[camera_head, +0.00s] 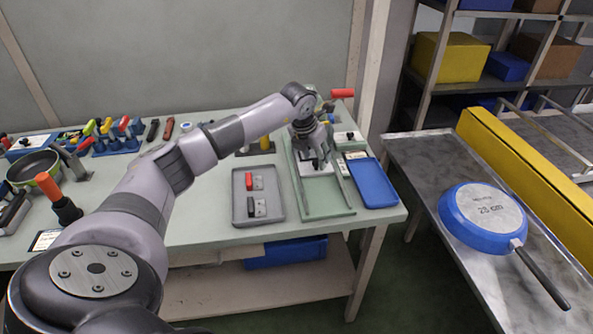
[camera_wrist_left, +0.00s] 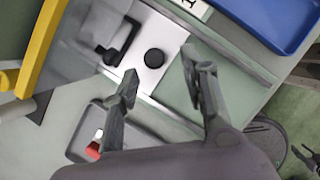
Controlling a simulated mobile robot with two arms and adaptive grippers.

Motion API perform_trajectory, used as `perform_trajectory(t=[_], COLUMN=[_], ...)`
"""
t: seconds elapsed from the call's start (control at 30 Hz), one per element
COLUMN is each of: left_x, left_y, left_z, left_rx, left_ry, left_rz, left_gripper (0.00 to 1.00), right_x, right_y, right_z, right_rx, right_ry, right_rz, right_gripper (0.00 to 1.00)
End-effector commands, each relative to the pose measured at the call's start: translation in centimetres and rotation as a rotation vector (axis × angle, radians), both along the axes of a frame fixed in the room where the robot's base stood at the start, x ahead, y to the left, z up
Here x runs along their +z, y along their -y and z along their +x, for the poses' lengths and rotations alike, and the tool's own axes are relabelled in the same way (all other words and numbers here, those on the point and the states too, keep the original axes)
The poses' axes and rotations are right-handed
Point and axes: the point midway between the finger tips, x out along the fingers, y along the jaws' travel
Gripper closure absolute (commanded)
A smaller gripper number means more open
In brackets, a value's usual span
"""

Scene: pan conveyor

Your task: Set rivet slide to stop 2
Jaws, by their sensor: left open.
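The rivet slide appears to be the pale plate with a round black knob (camera_wrist_left: 154,58), in the left wrist view. A black block or handle (camera_wrist_left: 118,40) stands beside the knob on that plate. The plate sits in a green-framed fixture (camera_head: 326,212) at the right end of the table. My left gripper (camera_head: 318,165) is over this fixture with its fingers pointing down. In the left wrist view my left gripper (camera_wrist_left: 162,82) is open and empty. The knob lies just beyond the gap between its fingertips, apparently not touched. The stop markings cannot be read. My right gripper is out of view.
A grey tray (camera_head: 240,210) with red- and black-handled parts lies left of the fixture, and a blue tray (camera_head: 374,190) lies right. A red-handled clamp (camera_head: 342,93) stands behind. A blue pan (camera_head: 482,215) lies upside down on the metal conveyor (camera_head: 425,150). Several tools crowd the table's left.

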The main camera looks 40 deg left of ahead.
Motion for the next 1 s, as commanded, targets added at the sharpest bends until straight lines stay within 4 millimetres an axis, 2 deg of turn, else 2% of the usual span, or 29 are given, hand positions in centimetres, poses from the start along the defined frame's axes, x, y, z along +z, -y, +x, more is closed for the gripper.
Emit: perform_trajectory(t=[0.4, 0.6, 0.8, 1.0], left_x=[0.0, 0.1, 0.1, 0.1], left_y=[0.5, 0.7, 0.9, 0.9], left_z=[-7.8, -10.7, -12.0, -12.0], left_rx=[-0.002, -0.001, -0.001, 0.0], left_ry=[-0.003, -0.001, 0.0, 0.0], left_rz=[0.005, 0.003, 0.001, 0.0], left_gripper=[0.59, 0.59, 0.59, 0.59], right_x=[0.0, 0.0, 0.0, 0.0], right_y=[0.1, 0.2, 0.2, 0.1], right_z=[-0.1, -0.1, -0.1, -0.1], right_rx=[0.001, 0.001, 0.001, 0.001], right_ry=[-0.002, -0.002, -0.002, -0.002], right_rz=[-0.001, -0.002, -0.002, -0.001], right_gripper=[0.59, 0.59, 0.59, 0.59])
